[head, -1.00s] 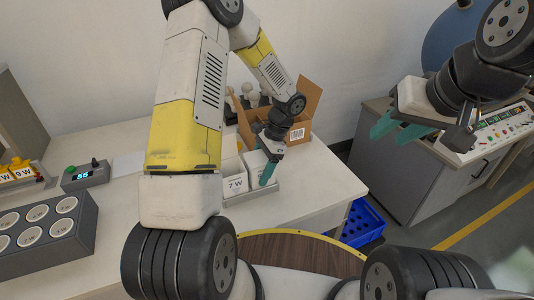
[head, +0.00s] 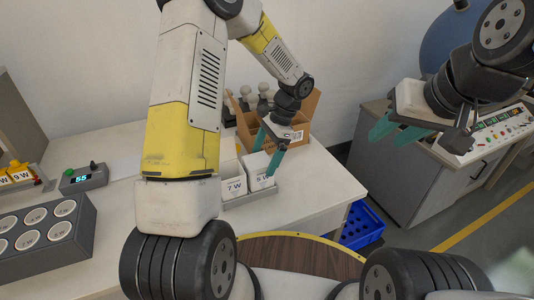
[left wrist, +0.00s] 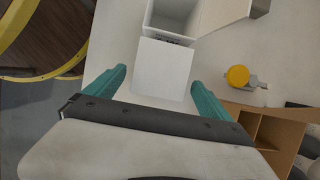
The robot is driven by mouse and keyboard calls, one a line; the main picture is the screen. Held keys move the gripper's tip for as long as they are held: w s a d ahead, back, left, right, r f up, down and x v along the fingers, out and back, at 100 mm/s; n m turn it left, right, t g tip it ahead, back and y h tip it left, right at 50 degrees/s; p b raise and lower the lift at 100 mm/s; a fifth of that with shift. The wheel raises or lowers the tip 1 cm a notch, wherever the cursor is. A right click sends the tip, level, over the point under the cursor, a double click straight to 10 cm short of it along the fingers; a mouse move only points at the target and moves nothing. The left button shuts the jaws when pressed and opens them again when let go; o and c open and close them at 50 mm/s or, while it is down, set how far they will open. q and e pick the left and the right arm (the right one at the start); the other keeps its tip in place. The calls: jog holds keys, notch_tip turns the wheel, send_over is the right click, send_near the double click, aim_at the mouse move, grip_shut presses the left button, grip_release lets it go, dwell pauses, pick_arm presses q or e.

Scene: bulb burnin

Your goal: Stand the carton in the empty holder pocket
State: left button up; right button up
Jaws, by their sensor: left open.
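A white carton marked 5 W (head: 257,178) stands upright in the grey holder (head: 250,198) at the table's right end. A carton marked 7 W (head: 233,187) stands beside it on the left. My left gripper (head: 265,160) is open above the 5 W carton, with its teal fingers spread. In the left wrist view, a white closed top (left wrist: 164,68) lies between the open fingers (left wrist: 158,77), apart from both. An open-topped white box (left wrist: 172,18) stands just beyond it. My right gripper (head: 393,131) is open and empty, off to the right near the side cabinet.
A cardboard box (head: 302,120) with dividers stands behind the holder, with several bulbs (head: 262,95) beside it. A grey block with round sockets (head: 45,235) and a small display unit (head: 85,177) are at left. A blue crate (head: 361,224) is on the floor.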

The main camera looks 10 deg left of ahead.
pick_arm(q)
notch_tip(320, 180, up, 12)
jog(key=s+n+t, duration=0.1)
jog(key=s+n, duration=0.1)
jog(key=s+r+n+t+h, duration=0.3)
jog(key=s+r, duration=0.3)
jog(key=s, duration=0.2)
jog(key=s+a+r+n+t+h, duration=0.1)
jog(key=s+r+n+t, duration=0.3)
jog(key=s, duration=0.5)
jog(key=shift+a+r+n+t+h, duration=0.3)
jog(key=shift+r+n+h, duration=0.55)
jog(key=shift+r, duration=0.35)
